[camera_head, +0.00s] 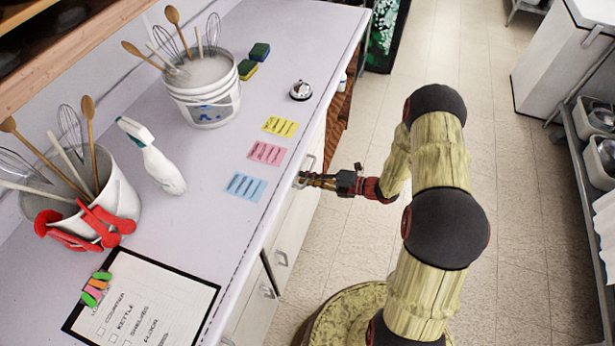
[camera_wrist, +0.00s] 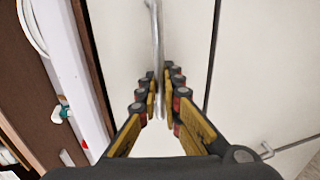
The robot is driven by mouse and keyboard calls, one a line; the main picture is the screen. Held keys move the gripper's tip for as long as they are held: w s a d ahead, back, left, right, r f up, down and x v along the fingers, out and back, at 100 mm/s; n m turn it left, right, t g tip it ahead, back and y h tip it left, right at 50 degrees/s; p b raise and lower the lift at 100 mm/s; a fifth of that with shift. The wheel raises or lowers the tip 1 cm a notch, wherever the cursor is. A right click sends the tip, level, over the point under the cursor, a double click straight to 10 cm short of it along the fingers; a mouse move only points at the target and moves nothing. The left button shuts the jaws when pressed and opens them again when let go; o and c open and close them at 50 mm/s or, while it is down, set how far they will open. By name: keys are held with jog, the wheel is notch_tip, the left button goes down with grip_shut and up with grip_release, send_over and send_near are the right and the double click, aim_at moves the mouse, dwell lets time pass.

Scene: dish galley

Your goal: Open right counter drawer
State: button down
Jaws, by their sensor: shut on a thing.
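My gripper (camera_head: 303,179) reaches the white counter front from the right in the head view. In the wrist view my gripper (camera_wrist: 161,78) has its fingers closed around a slim metal bar handle (camera_wrist: 157,35). The handle is fixed to a pale drawer front (camera_wrist: 118,50). In the head view part of that handle (camera_head: 310,161) shows just beyond the fingers, below the counter edge. The front looks about level with its neighbours; I cannot tell whether it is slightly out.
The counter top (camera_head: 230,215) holds a spray bottle (camera_head: 152,158), utensil buckets (camera_head: 203,95), sticky notes (camera_head: 266,152), a bell (camera_head: 300,90) and a clipboard (camera_head: 140,305). More handles (camera_head: 281,258) lie nearer along the front. Tiled floor (camera_head: 340,235) beside the counter is clear.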

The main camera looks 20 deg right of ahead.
dwell(0.3)
jog(key=f+p+v, duration=0.3)
jog(key=v, duration=1.1)
jog(key=d+f+p+v, duration=0.1)
jog(key=f+p+v, duration=0.1)
jog(key=v, duration=1.3)
jog(key=shift+s+d+f+p, duration=0.2)
jog(key=shift+s+f+p, duration=0.2)
jog(key=shift+s+f, duration=0.15)
jog(key=c, duration=2.2)
grip_release()
jog(key=shift+c, duration=0.2)
jog(key=shift+d, duration=0.15)
jog(key=v, duration=1.1)
jog(key=shift+s+d, duration=0.2)
jog(key=shift+d, duration=0.1)
